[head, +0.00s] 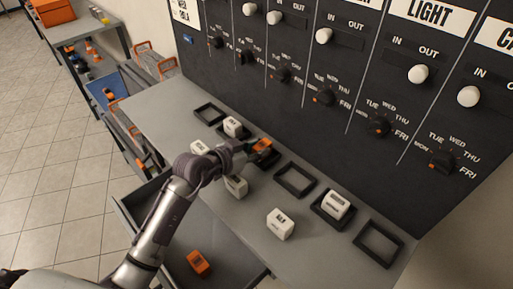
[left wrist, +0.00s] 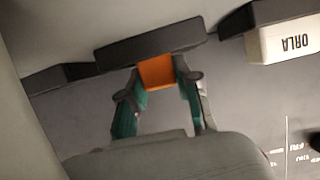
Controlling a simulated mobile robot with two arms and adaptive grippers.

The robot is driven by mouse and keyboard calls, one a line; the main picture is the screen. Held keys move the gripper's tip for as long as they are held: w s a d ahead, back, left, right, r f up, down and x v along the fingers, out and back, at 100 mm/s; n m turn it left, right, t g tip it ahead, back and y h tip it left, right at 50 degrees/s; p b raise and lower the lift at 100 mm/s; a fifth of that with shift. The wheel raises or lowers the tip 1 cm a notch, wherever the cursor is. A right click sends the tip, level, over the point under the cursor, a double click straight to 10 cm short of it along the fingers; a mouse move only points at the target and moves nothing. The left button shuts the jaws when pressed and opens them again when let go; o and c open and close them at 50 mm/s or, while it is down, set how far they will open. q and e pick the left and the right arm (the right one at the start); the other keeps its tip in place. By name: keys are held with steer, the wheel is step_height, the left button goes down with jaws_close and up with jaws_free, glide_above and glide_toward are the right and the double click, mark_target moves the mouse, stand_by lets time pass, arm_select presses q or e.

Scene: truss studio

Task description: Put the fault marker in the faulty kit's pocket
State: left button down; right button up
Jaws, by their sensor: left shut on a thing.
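My left gripper (head: 250,149) is shut on an orange block (head: 263,145), likely the fault marker, at the row of black square pockets on the grey bench. In the left wrist view, the teal fingers (left wrist: 158,92) hold the orange block (left wrist: 157,72) against or over a black pocket frame (left wrist: 150,44). I cannot tell whether it rests inside. One pocket (head: 295,181) to its right is empty. White blocks sit in pockets on either side, one (head: 233,126) left and one (head: 336,205) right. My right gripper is not in view.
Loose white blocks stand on the bench front, including one (head: 280,224). An open drawer (head: 226,268) below holds another orange block (head: 198,263). A dark board (head: 300,60) with white IN/OUT knobs and day dials rises behind. Empty pockets lie at both row ends.

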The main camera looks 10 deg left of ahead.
arm_select(q)
steer(key=c, duration=0.8)
jaws_free()
steer(key=shift+r, duration=0.1)
steer(key=b+v, duration=0.1)
steer(key=v, duration=1.1)
steer(key=shift+a, duration=0.1)
